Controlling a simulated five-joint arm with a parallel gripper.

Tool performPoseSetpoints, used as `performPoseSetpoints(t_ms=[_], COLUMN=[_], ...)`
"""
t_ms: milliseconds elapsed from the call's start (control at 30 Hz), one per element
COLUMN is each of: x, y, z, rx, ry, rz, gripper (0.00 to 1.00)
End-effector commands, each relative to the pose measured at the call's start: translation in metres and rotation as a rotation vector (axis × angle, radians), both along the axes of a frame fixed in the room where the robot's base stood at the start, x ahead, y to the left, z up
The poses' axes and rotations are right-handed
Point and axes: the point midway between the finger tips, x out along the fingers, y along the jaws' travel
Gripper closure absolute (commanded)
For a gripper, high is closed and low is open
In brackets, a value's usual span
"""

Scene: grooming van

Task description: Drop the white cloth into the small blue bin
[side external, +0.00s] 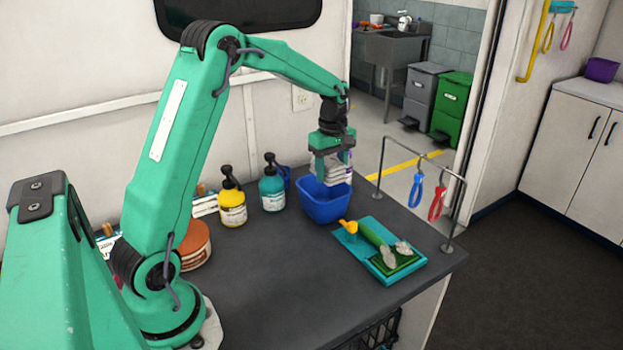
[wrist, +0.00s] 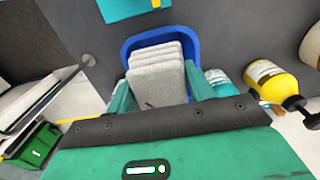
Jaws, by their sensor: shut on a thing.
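The white cloth (side external: 338,170) is a pale, folded piece held between the fingers of my gripper (side external: 332,165). The small blue bin (side external: 325,207) is an open tub on the dark counter, directly below the gripper. The cloth hangs at the bin's opening, with its lower part at about rim height; how far it reaches inside is hard to tell. In the wrist view the folded cloth (wrist: 158,75) sits between the two green fingers (wrist: 160,95), and the blue bin's rim (wrist: 130,45) shows behind and around it.
A teal pump bottle (side external: 272,188) and a yellow pump bottle (side external: 232,205) stand left of the bin. A teal tray (side external: 372,262) with a green-handled tool lies to its right. A metal rail (side external: 425,155) with blue and red loops stands at the counter's right edge. The front counter is clear.

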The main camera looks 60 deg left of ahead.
Motion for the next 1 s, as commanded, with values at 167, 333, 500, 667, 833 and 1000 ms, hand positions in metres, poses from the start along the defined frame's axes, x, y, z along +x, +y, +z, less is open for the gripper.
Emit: performPoseSetpoints(t_ms=[167,333,500,667,833,1000], x=[-0.0001,-0.0001,0.0000,0.0000,0.0000,0.0003], y=[0.0000,0.0000,0.0000,0.0000,0.0000,0.0001], z=[-0.0052,-0.0055,-0.0053,-0.0052,-0.0050,0.0008], rx=[0.000,0.000,0.000,0.000,0.000,0.001], ry=[0.000,0.000,0.000,0.000,0.000,-0.002], rz=[0.000,0.000,0.000,0.000,0.000,0.000], gripper=[0.73,0.73,0.30,0.22,0.22,0.22])
